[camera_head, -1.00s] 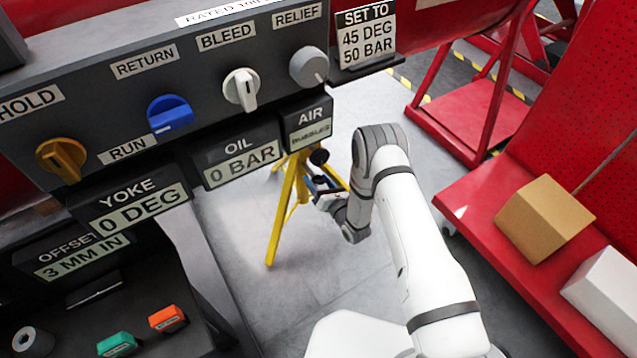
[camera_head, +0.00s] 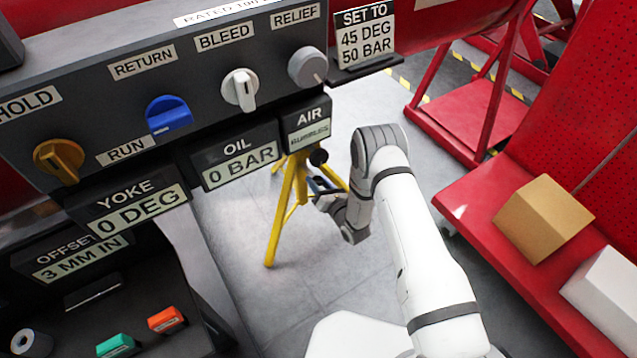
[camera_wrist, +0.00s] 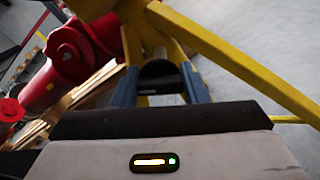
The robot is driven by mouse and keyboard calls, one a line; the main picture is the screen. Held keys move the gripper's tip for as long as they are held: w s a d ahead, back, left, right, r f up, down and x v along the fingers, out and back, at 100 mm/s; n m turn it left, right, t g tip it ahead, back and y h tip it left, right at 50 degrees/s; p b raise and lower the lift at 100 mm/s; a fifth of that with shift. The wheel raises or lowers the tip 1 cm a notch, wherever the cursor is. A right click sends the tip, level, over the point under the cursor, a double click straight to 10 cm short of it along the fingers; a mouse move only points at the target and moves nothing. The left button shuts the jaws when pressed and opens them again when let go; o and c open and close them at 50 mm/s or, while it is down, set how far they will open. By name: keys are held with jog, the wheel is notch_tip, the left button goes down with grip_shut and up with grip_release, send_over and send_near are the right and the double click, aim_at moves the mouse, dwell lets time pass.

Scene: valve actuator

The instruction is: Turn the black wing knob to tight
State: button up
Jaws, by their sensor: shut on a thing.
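A black knob (camera_wrist: 160,77) shows between the two blue fingers of my gripper (camera_wrist: 161,88) in the wrist view, at the yellow tripod stand. The fingers are shut on it, one on each side. Its wing shape and turn angle are hard to make out. In the head view my gripper (camera_head: 321,187) is small, beside the yellow stand (camera_head: 282,205) below the panel. A small black round part (camera_head: 318,157) shows just above it; I cannot tell whether this is the same knob.
The dark panel (camera_head: 215,75) with several coloured knobs fills the upper left. Its displays read yoke 0 DEG, oil 0 BAR and air bubbles. A red bench (camera_head: 470,210) with boxes stands at the right. Red pipework (camera_wrist: 70,55) lies left of the stand in the wrist view.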

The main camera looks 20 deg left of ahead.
jog(key=m+b, duration=0.2)
jog(key=m, duration=0.3)
jog(key=shift+f, duration=0.1)
jog(key=m+b, duration=0.1)
jog(key=m, duration=0.5)
jog(key=shift+b, duration=0.3)
dwell(0.4)
jog(key=o, duration=1)
jog(key=p+v, duration=0.2)
jog(key=v, duration=0.5)
jog(key=shift+s+d, duration=0.25)
